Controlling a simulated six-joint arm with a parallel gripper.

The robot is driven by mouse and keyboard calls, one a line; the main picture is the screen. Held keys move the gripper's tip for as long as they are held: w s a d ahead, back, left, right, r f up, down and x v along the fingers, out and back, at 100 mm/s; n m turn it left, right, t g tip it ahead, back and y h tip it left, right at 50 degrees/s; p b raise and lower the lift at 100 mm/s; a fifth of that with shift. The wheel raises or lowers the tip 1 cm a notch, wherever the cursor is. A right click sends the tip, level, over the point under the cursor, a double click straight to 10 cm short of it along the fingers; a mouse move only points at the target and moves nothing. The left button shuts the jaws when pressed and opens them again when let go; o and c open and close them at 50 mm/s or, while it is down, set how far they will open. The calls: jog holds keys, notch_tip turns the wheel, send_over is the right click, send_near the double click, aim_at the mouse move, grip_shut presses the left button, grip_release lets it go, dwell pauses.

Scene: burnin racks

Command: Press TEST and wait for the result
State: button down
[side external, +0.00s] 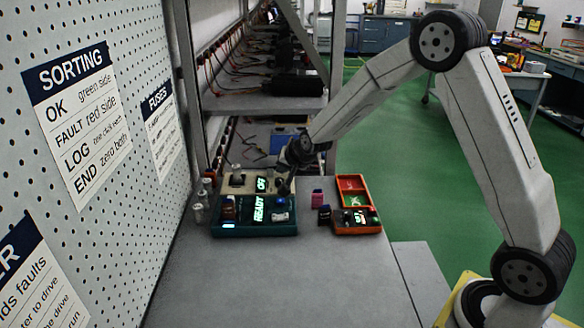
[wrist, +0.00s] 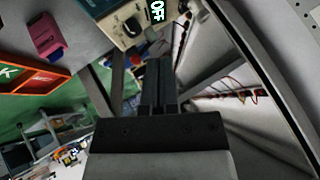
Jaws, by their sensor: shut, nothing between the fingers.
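My gripper (side external: 286,188) points down over the right rear of the box, shut and empty. I cannot tell whether the tips touch anything. In the wrist view my closed fingers (wrist: 158,78) lie beside a beige unit (wrist: 118,22) with a dark knob and a display (wrist: 157,11) reading OFF.
An orange tray (side external: 358,231) with red and green compartments stands right of the tester. Small clear bottles (side external: 199,211) stand at the left. A metal rack (side external: 260,103) rises behind. The front bench is clear.

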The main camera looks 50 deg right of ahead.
aim_at(282, 202)
jog(key=shift+w+d+m, duration=0.4)
jog(key=shift+w+d, duration=0.05)
jog(key=shift+w, duration=0.4)
jog(key=shift+f, duration=0.2)
jog(key=shift+f, duration=4.25)
jog(key=shift+f, duration=0.9)
jog(key=shift+r, duration=0.85)
jog(key=shift+r, duration=0.1)
jog(key=shift+r, duration=2.45)
